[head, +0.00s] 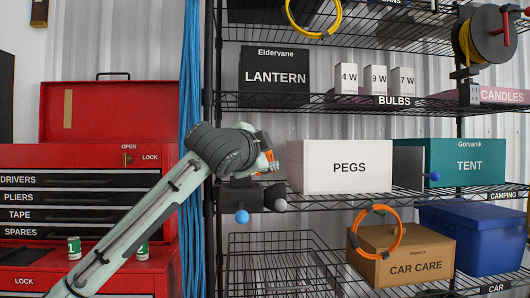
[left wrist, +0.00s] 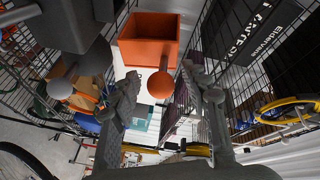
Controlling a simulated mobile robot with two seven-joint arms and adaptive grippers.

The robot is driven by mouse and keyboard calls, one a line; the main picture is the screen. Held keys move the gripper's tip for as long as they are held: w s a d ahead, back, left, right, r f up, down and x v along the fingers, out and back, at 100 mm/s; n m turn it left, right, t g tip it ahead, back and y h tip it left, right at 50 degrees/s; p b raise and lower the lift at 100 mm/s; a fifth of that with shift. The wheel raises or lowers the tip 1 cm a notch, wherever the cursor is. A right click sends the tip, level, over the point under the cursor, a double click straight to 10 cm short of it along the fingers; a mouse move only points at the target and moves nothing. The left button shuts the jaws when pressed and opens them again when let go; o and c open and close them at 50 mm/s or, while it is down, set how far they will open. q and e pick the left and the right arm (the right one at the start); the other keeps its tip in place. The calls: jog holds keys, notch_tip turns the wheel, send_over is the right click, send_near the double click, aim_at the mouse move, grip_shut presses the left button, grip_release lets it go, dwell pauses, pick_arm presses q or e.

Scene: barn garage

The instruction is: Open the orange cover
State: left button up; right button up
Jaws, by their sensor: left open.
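The orange cover (left wrist: 148,40) is a box-shaped piece with a round orange knob (left wrist: 161,85) on a short stem, seen in the left wrist view. In the head view only small orange patches (head: 264,140) show beside my gripper. My left gripper (head: 268,163) is at the front of the shelf rack, left of the PEGS box. In the left wrist view its fingers (left wrist: 162,96) are apart, with the orange knob appearing between them. I cannot tell whether they touch it. My right gripper is out of view.
Dark grey covers with a blue knob (head: 242,216) and a grey knob (head: 280,204) sit just below my gripper. The PEGS box (head: 340,167) stands close on the right. A wire basket (head: 280,262) is below; a red tool chest (head: 110,120) is left.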

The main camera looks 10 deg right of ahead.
pick_arm(q)
jog(key=v, duration=1.2)
